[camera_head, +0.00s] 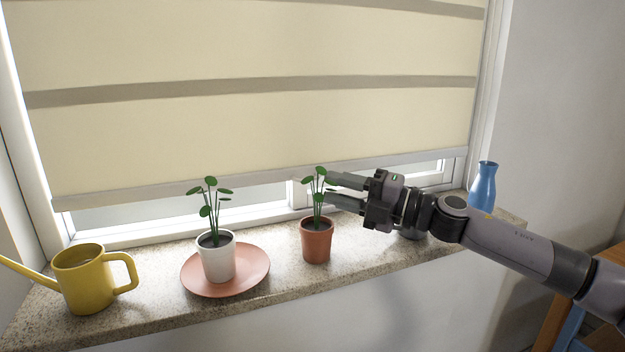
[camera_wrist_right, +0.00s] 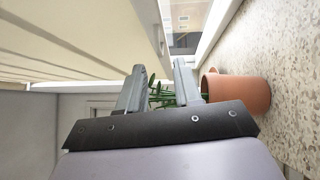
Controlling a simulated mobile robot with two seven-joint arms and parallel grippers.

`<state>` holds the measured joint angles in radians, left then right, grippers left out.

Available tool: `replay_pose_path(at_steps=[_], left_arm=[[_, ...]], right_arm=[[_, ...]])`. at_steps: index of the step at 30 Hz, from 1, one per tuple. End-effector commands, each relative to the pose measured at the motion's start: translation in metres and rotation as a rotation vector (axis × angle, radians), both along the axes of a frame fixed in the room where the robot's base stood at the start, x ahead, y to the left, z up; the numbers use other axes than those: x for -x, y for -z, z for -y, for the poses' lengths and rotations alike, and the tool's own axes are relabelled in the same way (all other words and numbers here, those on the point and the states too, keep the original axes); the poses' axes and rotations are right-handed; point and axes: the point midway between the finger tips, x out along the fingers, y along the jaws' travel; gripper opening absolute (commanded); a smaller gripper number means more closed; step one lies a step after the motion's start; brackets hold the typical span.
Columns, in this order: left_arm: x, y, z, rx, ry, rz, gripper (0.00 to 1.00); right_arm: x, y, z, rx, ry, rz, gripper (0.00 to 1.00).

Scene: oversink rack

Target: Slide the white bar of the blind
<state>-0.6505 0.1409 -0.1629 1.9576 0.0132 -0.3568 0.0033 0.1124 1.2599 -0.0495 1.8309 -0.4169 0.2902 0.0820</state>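The blind (camera_head: 250,125) is cream with darker bands and hangs down over most of the window. Its white bar (camera_head: 150,191) runs along the bottom edge, slightly above the sill, with a gap of window below. My right gripper (camera_head: 328,186) reaches in from the right, fingers apart, near the bar's right half and beside the plant in the terracotta pot (camera_head: 317,242). In the right wrist view the open fingers (camera_wrist_right: 158,72) have green leaves between and beyond them, and the blind is on the left. I see no contact with the bar. My left gripper is out of view.
The stone sill (camera_head: 385,255) holds a yellow watering can (camera_head: 85,285), a white pot (camera_head: 217,260) with a plant on a pink saucer (camera_head: 257,272), and a blue vase (camera_head: 483,188) at the right. The terracotta pot stands close to my right fingers.

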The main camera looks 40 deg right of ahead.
Motion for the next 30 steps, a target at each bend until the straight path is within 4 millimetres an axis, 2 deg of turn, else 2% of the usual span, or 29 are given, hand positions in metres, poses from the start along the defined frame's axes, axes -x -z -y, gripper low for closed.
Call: replay_pose_path(at_steps=[18, 30], left_arm=[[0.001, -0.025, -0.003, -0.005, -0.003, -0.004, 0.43], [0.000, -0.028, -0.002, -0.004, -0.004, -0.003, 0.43]], right_arm=[[-0.038, -0.007, -0.023, -0.003, 0.002, 0.002, 0.34], [-0.045, -0.005, -0.028, 0.001, 0.000, -0.001, 0.34]])
